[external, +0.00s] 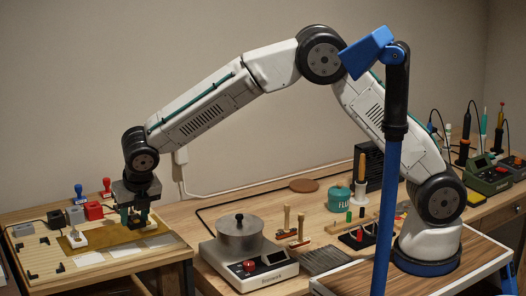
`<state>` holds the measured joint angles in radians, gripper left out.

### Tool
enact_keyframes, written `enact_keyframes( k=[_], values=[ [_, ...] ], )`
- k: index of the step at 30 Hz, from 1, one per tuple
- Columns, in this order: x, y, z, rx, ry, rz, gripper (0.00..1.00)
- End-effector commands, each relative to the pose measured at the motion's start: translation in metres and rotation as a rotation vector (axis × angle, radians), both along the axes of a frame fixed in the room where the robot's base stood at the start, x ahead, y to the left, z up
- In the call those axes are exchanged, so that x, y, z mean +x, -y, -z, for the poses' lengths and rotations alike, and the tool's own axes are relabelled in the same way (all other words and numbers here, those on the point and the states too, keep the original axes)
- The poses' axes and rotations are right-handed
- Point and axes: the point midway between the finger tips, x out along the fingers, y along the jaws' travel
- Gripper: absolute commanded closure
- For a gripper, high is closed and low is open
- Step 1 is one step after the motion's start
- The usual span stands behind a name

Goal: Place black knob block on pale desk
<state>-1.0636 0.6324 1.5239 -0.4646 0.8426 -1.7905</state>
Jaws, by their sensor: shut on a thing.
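My gripper (134,219) is over the right part of the pale desk (170,256) at the left. Its teal-tipped fingers are shut on a small dark thing, which I take to be the black knob block (136,224). The fingers hide most of it. It is low over the desk, near the right end of a brown mat; I cannot tell whether it touches the surface.
Grey blocks (75,214), a red block (93,210) and two stamps (106,186) stand at the desk's back. A white block (74,238) sits on the mat (100,238). White cards lie in front. A scale (246,266) with a metal pot (239,236) stands right, on the workbench.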

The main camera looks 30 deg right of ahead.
Motion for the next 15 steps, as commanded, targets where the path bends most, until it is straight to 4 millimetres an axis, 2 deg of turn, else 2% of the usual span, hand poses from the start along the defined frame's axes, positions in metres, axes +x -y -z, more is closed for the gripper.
enact_keyframes(
  k=[3,6,10,15],
  values=[
    [-0.026,0.022,-0.005,0.000,0.000,-0.002,0.87],
    [-0.041,0.036,-0.006,0.000,0.000,-0.001,0.87],
    [-0.056,0.048,-0.007,0.001,0.000,-0.001,0.87],
    [-0.064,0.056,-0.008,0.000,0.000,-0.001,0.87]
  ],
)
